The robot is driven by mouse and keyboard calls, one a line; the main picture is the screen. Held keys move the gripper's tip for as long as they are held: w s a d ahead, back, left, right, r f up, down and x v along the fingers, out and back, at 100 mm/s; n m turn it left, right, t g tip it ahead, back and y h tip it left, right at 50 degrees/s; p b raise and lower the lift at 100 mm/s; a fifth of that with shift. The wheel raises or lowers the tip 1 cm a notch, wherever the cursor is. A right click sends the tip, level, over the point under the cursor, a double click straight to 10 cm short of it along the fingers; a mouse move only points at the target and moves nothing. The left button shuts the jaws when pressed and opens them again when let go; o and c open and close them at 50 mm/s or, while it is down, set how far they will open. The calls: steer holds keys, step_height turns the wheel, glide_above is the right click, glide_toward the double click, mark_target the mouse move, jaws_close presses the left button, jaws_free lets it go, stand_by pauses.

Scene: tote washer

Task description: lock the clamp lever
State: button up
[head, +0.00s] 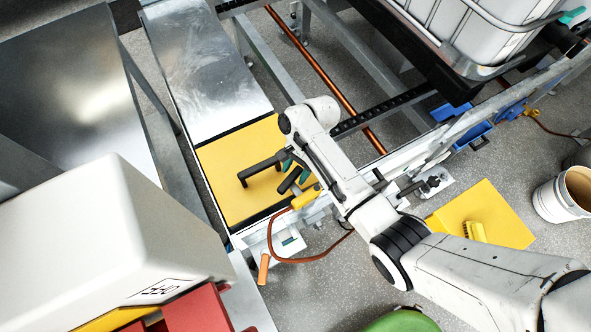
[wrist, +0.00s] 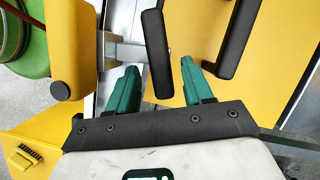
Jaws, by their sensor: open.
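The clamp lever is a black bar grip (wrist: 155,45) on a metal bracket (wrist: 122,52); in the head view the black grip (head: 290,181) shows at the edge of the yellow panel. My gripper (head: 294,172) is over that edge. In the wrist view my gripper (wrist: 159,66) is open, with one teal finger on each side of the lever's near end. A gap shows between each finger and the lever. I cannot tell whether the fingers reach down to the lever's depth. Part of the bracket is hidden behind the left finger.
A fixed black handle (wrist: 240,38) on the yellow panel (head: 226,160) stands close right of the right finger. A yellow part with a black knob (wrist: 72,45) is close on the left. An orange hose (head: 270,237) hangs by the frame. A yellow box (head: 490,212) stands on the floor.

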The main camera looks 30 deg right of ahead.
steer(key=v, duration=1)
steer(key=shift+r, duration=0.2)
steer(key=shift+w, duration=0.1)
steer(key=shift+w+d+f+p, duration=0.1)
steer(key=shift+w+d+p, duration=0.15)
steer(key=shift+d, duration=0.3)
steer(key=shift+w+d+f+p, duration=0.1)
steer(key=shift+w+d, duration=0.15)
steer(key=shift+d, duration=0.25)
steer(key=x, duration=1)
steer(key=shift+s+a+f, duration=0.1)
steer(key=shift+a+f, duration=0.05)
steer(key=shift+f, duration=0.15)
jaws_close()
